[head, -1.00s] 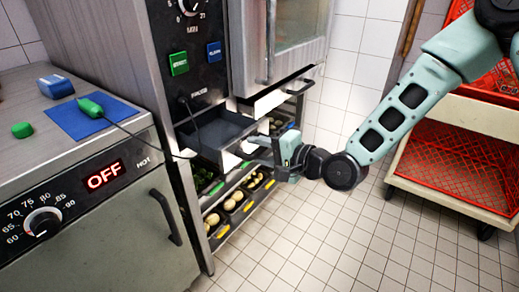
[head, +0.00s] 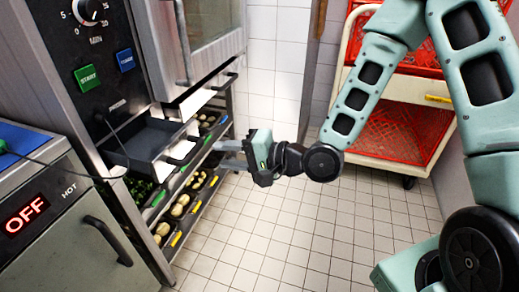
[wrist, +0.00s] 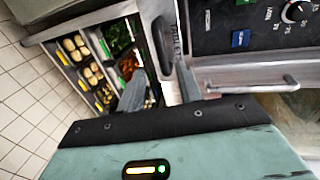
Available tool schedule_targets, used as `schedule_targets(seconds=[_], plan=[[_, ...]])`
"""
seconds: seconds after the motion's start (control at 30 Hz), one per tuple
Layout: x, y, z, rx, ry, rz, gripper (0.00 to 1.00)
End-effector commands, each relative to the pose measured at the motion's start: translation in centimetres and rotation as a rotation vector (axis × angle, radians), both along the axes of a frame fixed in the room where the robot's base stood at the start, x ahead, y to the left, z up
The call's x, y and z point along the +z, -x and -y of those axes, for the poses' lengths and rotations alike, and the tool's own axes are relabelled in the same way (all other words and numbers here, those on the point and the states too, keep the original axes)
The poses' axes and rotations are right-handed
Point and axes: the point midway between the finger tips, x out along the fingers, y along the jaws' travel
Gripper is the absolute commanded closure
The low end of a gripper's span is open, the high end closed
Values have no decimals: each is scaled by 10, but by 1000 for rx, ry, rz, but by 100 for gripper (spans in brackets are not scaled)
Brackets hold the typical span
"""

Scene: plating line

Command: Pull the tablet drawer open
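The tablet drawer (head: 148,140) is a dark grey tray standing out of the cooker's column, open at the top, in the left part of the head view. Its front shows in the wrist view with the word TABLET and an upright black handle (wrist: 162,47). My gripper (head: 222,153) is in front and to the right of the drawer in the head view. In the wrist view its two grey fingers (wrist: 160,88) are spread apart, with nothing between them. The handle lies just beyond the fingertips, roughly in line with the gap, and looks apart from them.
Below the drawer a rack holds black trays (head: 180,205) of pale and green food. An oven door with a bar handle (head: 184,45) hangs above. A counter unit reading OFF (head: 27,215) stands at left. A cart with red crates (head: 400,135) stands at back right. The tiled floor is clear.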

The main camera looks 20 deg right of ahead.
Motion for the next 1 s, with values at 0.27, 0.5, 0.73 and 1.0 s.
schedule_targets(seconds=[0.27,0.5,0.73,1.0], plan=[[15,14,20,-2,-3,-4,64],[17,24,31,-1,-2,-4,64],[19,37,48,-3,-1,-4,64],[18,46,57,1,-2,-1,64]])
